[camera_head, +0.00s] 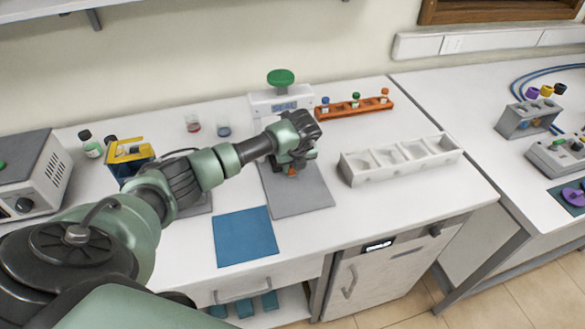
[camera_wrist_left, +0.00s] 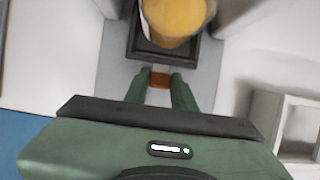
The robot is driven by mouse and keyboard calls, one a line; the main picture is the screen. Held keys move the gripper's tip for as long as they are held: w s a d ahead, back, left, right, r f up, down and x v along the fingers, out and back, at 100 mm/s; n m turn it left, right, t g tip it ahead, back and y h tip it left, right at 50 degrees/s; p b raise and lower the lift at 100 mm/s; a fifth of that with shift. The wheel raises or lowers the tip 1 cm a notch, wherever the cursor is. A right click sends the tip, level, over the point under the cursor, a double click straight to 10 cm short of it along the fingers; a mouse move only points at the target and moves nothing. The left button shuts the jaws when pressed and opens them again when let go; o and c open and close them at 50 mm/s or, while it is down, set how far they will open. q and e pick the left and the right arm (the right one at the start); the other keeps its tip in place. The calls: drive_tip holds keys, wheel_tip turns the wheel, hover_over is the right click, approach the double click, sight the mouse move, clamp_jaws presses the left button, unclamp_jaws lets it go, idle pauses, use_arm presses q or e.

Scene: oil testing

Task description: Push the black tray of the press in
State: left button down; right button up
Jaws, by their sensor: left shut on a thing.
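The press (camera_head: 268,102) is white with a green knob on top and a small display. It stands at the back of the white bench, its lower part hidden by my arm. In the left wrist view its black tray (camera_wrist_left: 204,52) shows with a round yellow-orange thing (camera_wrist_left: 176,16) over it. An orange-brown handle (camera_wrist_left: 160,80) is at the tray's near edge. My left gripper (camera_head: 292,167) is shut on this handle, which shows as a small orange spot in the head view. The fingers also show in the left wrist view (camera_wrist_left: 160,90). My right gripper is out of view.
A grey mat (camera_head: 300,200) lies under and in front of my gripper. A white compartment box (camera_head: 400,160) stands to the right. Behind it is an orange rack (camera_head: 350,108) with small vials. A blue mat (camera_head: 245,237) lies front left.

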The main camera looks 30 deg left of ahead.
use_arm(q)
drive_tip(key=w+a+b, duration=0.2)
drive_tip(key=shift+w+a+b, duration=0.1)
drive_tip(key=shift+a+b, duration=0.1)
drive_tip(key=shift+b, duration=0.1)
drive_tip(key=shift+a+r, duration=0.1)
drive_tip(key=shift+a, duration=0.05)
drive_tip(key=shift+r, duration=0.2)
drive_tip(key=c, duration=1.5)
unclamp_jaws()
drive_tip(key=o, duration=0.3)
drive_tip(key=shift+w, duration=0.1)
drive_tip(key=shift+o, duration=0.2)
drive_tip(key=shift+f, duration=0.2)
